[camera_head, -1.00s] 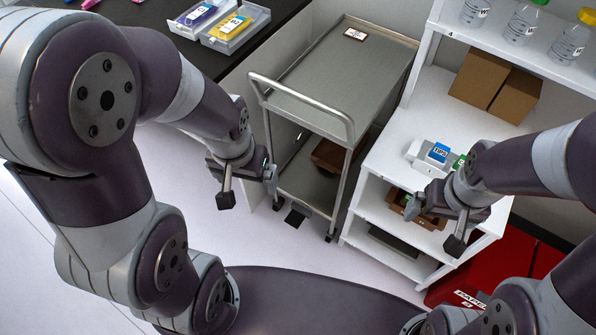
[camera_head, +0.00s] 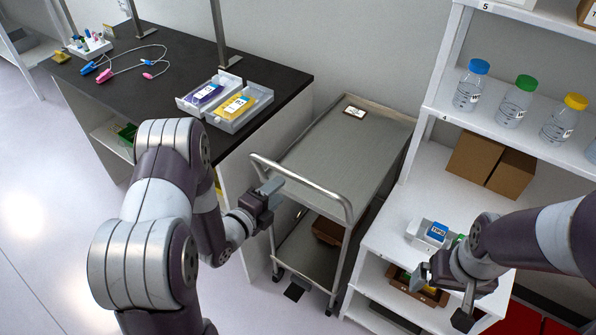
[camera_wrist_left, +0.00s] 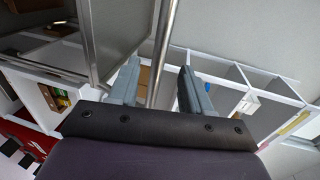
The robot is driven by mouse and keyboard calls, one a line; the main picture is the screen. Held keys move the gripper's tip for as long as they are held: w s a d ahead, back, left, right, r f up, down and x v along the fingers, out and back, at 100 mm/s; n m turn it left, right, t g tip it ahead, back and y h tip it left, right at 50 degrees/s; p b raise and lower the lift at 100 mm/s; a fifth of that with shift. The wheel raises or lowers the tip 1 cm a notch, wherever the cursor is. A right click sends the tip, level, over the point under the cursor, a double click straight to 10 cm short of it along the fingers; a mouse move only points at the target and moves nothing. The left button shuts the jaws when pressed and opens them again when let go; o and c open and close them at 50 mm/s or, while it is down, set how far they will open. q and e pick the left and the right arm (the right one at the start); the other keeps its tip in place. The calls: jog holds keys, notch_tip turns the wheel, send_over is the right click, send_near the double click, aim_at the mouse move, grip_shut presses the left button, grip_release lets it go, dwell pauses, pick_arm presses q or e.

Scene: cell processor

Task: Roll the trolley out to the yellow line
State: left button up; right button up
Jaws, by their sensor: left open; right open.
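The grey metal trolley (camera_head: 345,155) stands between the black-topped bench and the white shelf, its tubular handle (camera_head: 310,190) facing me. A small label card lies on its top tray, and a brown box (camera_head: 327,230) is on its lower shelf. My left gripper (camera_head: 268,197) is open at the left end of the handle. In the left wrist view a metal bar (camera_wrist_left: 163,50) runs down between the two open fingers (camera_wrist_left: 160,88); contact cannot be told. My right gripper (camera_head: 443,297) is open and empty in front of the white shelf. I cannot clearly make out the yellow line on the floor.
The bench (camera_head: 285,82) with purple and yellow packs in trays borders the trolley on the left. The white shelf (camera_head: 400,180) with bottles and boxes borders it on the right. A red surface (camera_head: 515,322) is at lower right. Pale floor lies left of the trolley.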

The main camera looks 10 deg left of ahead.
aim_at(292, 178)
pick_arm(q)
jog(key=p+x, duration=0.1)
jog(key=x, duration=0.9)
jog(key=shift+w, duration=0.2)
jog(key=shift+d, duration=0.1)
grip_shut()
jog(key=shift+f, duration=0.1)
dwell(0.7)
